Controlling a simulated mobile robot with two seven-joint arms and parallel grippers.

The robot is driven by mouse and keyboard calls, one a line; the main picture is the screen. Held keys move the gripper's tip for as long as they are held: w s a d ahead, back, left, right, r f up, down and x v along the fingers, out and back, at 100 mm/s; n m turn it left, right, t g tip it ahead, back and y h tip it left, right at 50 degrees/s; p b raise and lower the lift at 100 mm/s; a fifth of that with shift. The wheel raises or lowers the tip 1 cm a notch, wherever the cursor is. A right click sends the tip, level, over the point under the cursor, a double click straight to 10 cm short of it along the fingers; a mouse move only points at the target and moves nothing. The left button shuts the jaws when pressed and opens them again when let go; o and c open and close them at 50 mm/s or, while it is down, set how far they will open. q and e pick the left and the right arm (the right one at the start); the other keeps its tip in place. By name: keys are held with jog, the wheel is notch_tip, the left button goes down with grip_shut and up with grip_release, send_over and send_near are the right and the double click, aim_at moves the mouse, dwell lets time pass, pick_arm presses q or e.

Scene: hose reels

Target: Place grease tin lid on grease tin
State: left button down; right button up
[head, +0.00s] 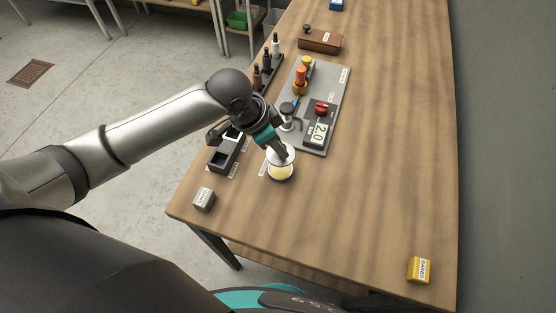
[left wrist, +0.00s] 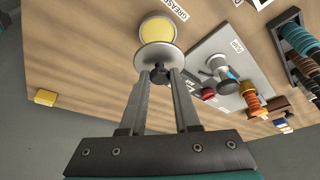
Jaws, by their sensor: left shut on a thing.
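The grease tin (head: 281,172) stands on the wooden table with its pale yellow grease showing. In the left wrist view the open tin (left wrist: 157,29) shows its round yellow fill above the lid. The grease tin lid is a pale disc (left wrist: 158,57) with a dark knob, and my left gripper (left wrist: 160,76) is shut on that knob. In the head view the lid (head: 288,155) is held tilted near the far side of the tin, beside or just above its rim. I cannot tell whether they touch. My right gripper is in neither view.
A grey board (head: 312,135) with a display reading 2.0, a red knob and orange rings lies behind the tin. A dark open box (head: 226,151) and a grey block (head: 204,199) are at left. A yellow box (head: 419,270) sits front right. The table's right middle is clear.

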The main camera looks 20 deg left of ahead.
aim_at(273, 156)
pick_arm(q)
jog(key=shift+f+b, duration=0.45)
jog(key=shift+f, duration=2.8)
jog(key=shift+f, duration=0.15)
jog(key=c, duration=0.6)
grip_release()
jog(key=shift+c, duration=0.2)
jog(key=p+v, duration=0.2)
jog(key=v, duration=1)
